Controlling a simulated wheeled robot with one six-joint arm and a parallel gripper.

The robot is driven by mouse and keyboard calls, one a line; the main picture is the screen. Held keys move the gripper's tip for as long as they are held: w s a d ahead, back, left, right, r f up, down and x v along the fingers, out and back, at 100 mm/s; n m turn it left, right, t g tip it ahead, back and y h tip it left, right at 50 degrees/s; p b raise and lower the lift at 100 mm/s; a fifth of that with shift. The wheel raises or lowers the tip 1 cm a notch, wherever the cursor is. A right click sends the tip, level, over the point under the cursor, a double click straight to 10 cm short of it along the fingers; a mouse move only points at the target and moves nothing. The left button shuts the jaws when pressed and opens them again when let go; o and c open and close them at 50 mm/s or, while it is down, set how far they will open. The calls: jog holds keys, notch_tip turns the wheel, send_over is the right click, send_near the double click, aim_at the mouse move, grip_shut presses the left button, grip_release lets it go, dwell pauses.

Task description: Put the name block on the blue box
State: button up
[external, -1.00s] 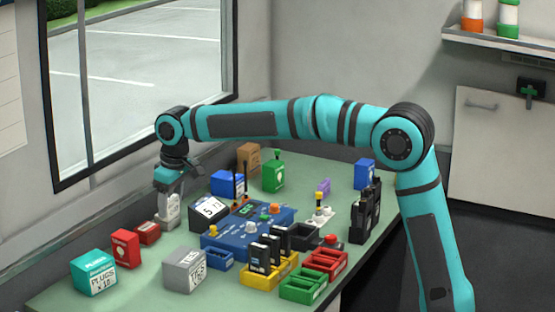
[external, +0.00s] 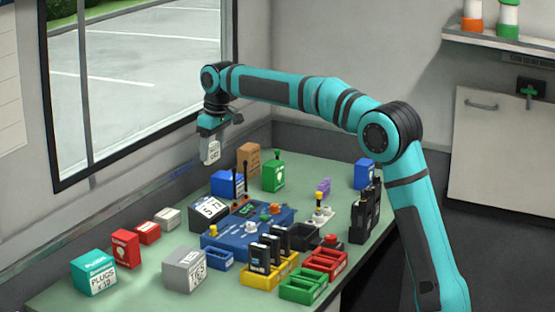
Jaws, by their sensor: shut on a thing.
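My gripper (external: 212,138) is in the air at the left of the external view, over the back left part of the table. It is shut on a small pale grey block with dark lettering (external: 210,153), which hangs below the jaws, clear of the table. The lettering is too small to read. A blue box (external: 225,184) stands on the table below and slightly right of the held block. Another blue box (external: 364,173) stands at the back right. I cannot tell from the picture which blue box the task names.
A blue control console (external: 240,232) fills the table's middle. Red and yellow trays (external: 325,262) (external: 262,282) are at the front.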

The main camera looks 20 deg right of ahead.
jog(key=w+d+r, duration=0.2)
jog(key=w+d, duration=0.5)
jog(key=d, duration=0.1)
jog(key=shift+s+d+f, duration=0.1)
jog(key=shift+f, duration=2.5)
jog(key=shift+s+f, duration=0.1)
jog(key=shift+f, duration=2.45)
jog(key=shift+f, duration=0.15)
jog(key=o, duration=1)
jog(key=shift+c, duration=0.2)
notch_tip(320, 180, up, 12)
jog(key=s+d, duration=0.1)
jog(key=shift+s, duration=0.15)
jog(key=shift+d, duration=0.15)
